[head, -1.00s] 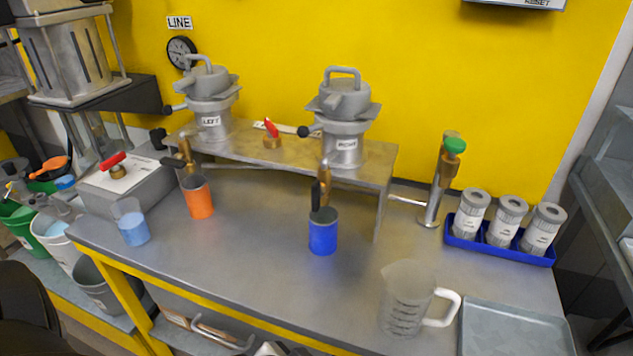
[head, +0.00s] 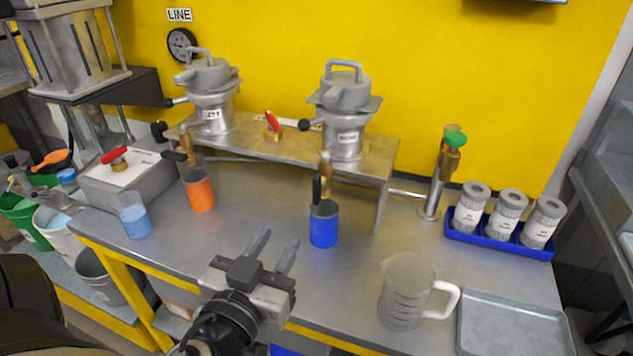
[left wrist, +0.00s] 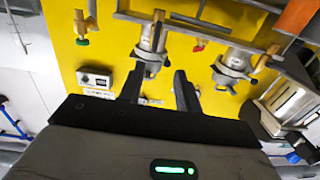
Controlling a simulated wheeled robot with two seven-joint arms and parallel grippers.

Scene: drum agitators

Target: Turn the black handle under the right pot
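The right pot (head: 345,118) stands on the raised metal shelf, with a brass valve (head: 325,175) below it. The black handle (head: 316,190) of that valve hangs down, just above the blue cup (head: 323,224). The left pot (head: 211,95) stands on the same shelf; its valve has a black handle (head: 173,156) that points out to the left. My left gripper (head: 273,249) is open and empty, over the table's front edge, below and left of the blue cup. Its open fingers (left wrist: 158,90) also show in the left wrist view. My right gripper is not in view.
An orange cup (head: 199,191) stands under the left valve, beside a clear beaker (head: 133,216) of blue liquid. A green-knobbed post (head: 440,175) stands behind.

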